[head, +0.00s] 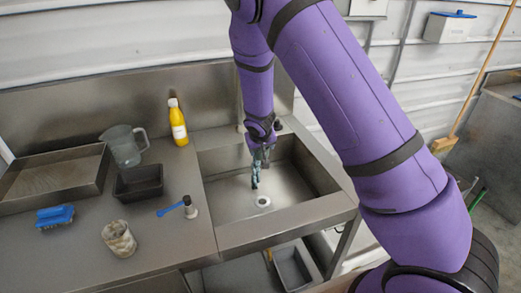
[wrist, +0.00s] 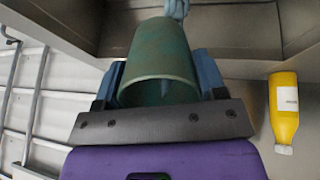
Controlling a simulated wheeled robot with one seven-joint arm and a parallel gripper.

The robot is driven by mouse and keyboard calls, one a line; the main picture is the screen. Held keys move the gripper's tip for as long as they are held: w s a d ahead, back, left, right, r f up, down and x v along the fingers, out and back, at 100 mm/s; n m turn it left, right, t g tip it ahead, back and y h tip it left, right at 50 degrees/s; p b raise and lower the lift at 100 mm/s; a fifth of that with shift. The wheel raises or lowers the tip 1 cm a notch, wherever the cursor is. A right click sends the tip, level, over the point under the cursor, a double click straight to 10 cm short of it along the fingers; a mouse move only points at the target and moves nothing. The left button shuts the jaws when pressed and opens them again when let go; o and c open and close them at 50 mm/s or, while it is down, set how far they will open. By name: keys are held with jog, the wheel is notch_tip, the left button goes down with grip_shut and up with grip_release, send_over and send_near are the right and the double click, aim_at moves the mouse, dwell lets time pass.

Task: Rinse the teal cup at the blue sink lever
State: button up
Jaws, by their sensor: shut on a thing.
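My gripper (head: 259,152) reaches down into the sink basin and is shut on the teal cup (wrist: 158,45). In the wrist view its two blue fingers (wrist: 160,80) press on either side of the cup near its rim. The cup's open mouth faces the camera, and brownish marks show on its wall. A pale blue streak (wrist: 178,9) shows just beyond the cup's narrow end; a similar streak (head: 255,180) hangs below my gripper in the head view. I cannot tell for certain whether it is water. The blue sink lever (head: 170,209) sits on a post on the counter, left of the basin.
The steel sink basin (head: 221,190) has a round drain (head: 263,202). On the counter stand a yellow bottle (head: 178,124), a clear jug (head: 123,146), a dark box (head: 139,182), a blue brush (head: 55,217) and a stained pale cup (head: 119,239). A shallow tray (head: 85,160) lies at the left.

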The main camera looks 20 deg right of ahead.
jog(key=shift+d, duration=0.15)
jog(key=shift+s+d, duration=0.2)
jog(key=shift+d, duration=0.15)
jog(key=shift+w+a, duration=0.25)
jog(key=shift+a, duration=0.3)
jog(key=s+a, duration=0.3)
jog(key=s, duration=0.4)
jog(key=shift+s, duration=0.25)
dwell(0.7)
dwell(1.0)
jog(key=s+a+r, duration=0.1)
jog(key=s+r, duration=0.3)
jog(key=shift+s+a, duration=0.35)
